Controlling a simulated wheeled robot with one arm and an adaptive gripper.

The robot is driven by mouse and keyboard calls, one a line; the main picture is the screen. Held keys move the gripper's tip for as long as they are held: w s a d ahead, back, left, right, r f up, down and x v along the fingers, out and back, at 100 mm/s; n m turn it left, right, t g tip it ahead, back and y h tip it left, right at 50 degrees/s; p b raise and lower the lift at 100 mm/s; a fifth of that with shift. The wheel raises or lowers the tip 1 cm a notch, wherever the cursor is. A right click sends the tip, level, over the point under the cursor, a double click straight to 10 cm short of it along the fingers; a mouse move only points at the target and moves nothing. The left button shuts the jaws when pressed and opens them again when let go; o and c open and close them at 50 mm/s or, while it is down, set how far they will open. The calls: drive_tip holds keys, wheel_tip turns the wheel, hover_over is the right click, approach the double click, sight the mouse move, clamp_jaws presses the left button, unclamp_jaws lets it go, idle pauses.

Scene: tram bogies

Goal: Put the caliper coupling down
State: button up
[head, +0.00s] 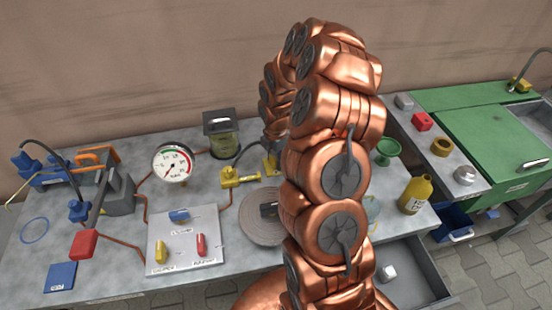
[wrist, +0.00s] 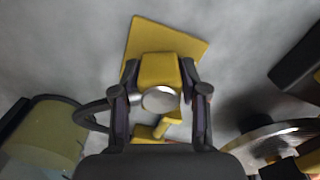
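The caliper coupling (wrist: 158,70) is a yellow block with a round silver end, seen in the wrist view. My gripper (wrist: 160,92) has its two dark fingers closed on the sides of it. A yellow square pad (wrist: 190,45) lies on the grey tabletop behind the coupling in that view; whether the coupling touches it I cannot tell. A smaller yellow piece shows below the silver end. In the head view, my gripper (head: 271,162) is mostly hidden behind my copper arm, with a little yellow showing at it.
A yellow fitting (head: 238,178) sits left of my gripper on the bench. A lidded jar (head: 222,140) stands behind, a round disc (head: 260,218) lies in front. A pressure gauge (head: 172,163) and a switch panel (head: 185,245) are further left. A yellow bottle (head: 416,195) stands right.

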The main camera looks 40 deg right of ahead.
drive_tip(key=shift+o, duration=1.3)
